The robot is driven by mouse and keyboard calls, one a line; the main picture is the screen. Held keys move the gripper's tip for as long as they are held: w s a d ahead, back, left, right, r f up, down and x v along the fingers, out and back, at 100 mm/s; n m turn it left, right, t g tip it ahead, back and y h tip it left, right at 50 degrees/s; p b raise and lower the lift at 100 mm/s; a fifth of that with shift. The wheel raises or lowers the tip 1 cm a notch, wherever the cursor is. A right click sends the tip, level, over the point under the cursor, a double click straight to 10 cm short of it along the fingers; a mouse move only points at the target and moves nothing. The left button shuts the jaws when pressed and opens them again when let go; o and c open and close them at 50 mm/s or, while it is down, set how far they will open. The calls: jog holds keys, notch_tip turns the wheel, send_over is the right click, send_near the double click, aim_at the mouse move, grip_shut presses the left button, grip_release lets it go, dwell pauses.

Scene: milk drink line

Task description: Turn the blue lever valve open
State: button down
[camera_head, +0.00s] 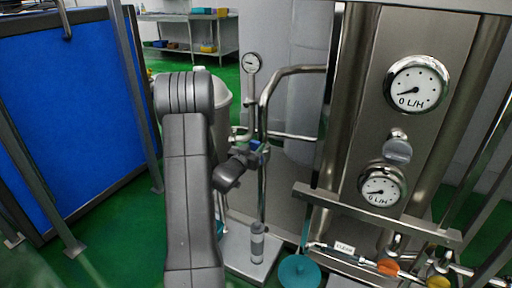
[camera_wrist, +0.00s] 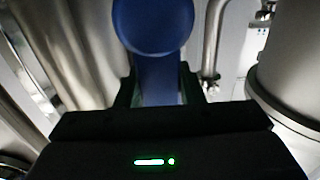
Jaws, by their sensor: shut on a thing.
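The blue lever valve shows large in the wrist view, its rounded blue lever (camera_wrist: 154,68) running down between the dark fingers of my gripper (camera_wrist: 158,92). The fingers are shut on it, one on each side. In the head view my arm reaches forward, and my gripper (camera_head: 257,153) is at the vertical steel pipe left of the panel. Only a small blue part of the lever shows there. My gripper and wrist hide most of the valve, so I cannot tell its angle to the pipe.
A steel panel with two gauges (camera_head: 417,84) reading near 0 L/H stands at right. Orange (camera_head: 387,267) and yellow knobs sit below. A round pressure gauge (camera_head: 251,63) tops a pipe. A teal disc (camera_head: 299,271) and a grey bottle (camera_head: 257,241) are low in front. A blue panel (camera_head: 70,110) stands left.

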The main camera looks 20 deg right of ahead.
dwell(0.4)
jog(key=c, duration=1)
grip_release()
jog(key=shift+o, duration=0.2)
jog(key=shift+a, duration=0.1)
jog(key=p+v, duration=0.1)
jog(key=v, duration=1.2)
jog(key=shift+s+a, duration=0.25)
jog(key=b+x, duration=0.1)
jog(key=x, duration=1.3)
jog(key=shift+a, duration=0.15)
